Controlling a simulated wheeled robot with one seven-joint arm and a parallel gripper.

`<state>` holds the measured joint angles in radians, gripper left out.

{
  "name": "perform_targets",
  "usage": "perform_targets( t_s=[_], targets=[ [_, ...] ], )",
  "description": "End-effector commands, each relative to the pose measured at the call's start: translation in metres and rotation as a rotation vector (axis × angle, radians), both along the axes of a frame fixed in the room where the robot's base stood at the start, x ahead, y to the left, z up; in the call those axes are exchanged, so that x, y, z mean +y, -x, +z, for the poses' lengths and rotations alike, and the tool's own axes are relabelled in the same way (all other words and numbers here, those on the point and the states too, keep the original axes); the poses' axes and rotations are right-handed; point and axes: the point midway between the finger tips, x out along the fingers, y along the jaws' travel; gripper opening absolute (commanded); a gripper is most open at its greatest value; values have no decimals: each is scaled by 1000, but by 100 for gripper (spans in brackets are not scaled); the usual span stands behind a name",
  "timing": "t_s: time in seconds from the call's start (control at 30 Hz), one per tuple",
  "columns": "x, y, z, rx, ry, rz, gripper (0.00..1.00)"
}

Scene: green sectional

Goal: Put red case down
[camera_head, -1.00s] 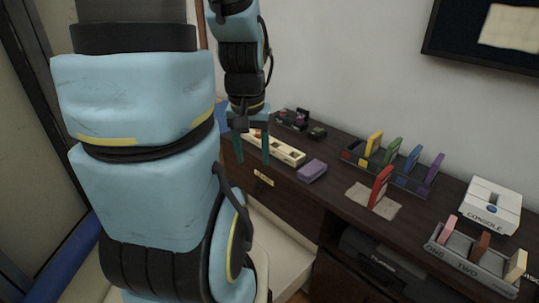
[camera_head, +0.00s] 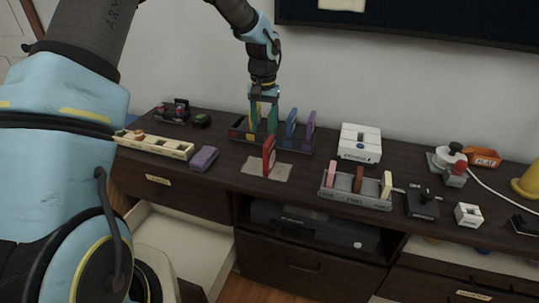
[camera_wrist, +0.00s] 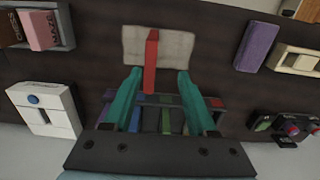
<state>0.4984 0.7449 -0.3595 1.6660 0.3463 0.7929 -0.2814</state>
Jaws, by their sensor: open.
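The red case (camera_head: 269,157) stands upright on a beige mat (camera_head: 284,173) on the dark wood top. It also shows in the wrist view (camera_wrist: 151,62), with the mat (camera_wrist: 178,45) under it. My gripper (camera_head: 263,130) is open and empty, pointing down at the slotted rack (camera_head: 237,133) just behind the red case. In the wrist view my gripper's fingers (camera_wrist: 158,78) are wide apart, and nothing is gripped between them. The rack holds upright cases, among them a blue case (camera_head: 291,122) and a purple case (camera_head: 309,131). My fingers partly hide the cases at its left.
A purple block (camera_head: 204,158) and a cream slotted tray (camera_head: 160,145) lie to the left. A grey holder (camera_head: 340,199) with small upright cases and a white console box (camera_head: 359,144) stand to the right. A drawer (camera_head: 175,235) below is open.

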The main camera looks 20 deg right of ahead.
Motion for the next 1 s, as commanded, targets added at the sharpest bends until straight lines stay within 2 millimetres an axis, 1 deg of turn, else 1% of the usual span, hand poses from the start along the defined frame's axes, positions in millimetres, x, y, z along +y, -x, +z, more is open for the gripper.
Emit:
perform_targets(
  t_s=[0.03,0.13,0.4,0.67,0.9,1.0],
  targets=[
    [-9,2,-4,4,0,-10,57],
    [-16,2,-11,6,-1,-17,57],
    [-16,3,-49,6,0,-17,57],
    [-15,4,-68,5,-1,-16,57],
    [-14,6,-101,6,0,-16,57],
    [-15,6,-109,4,2,-17,57]
  ],
)
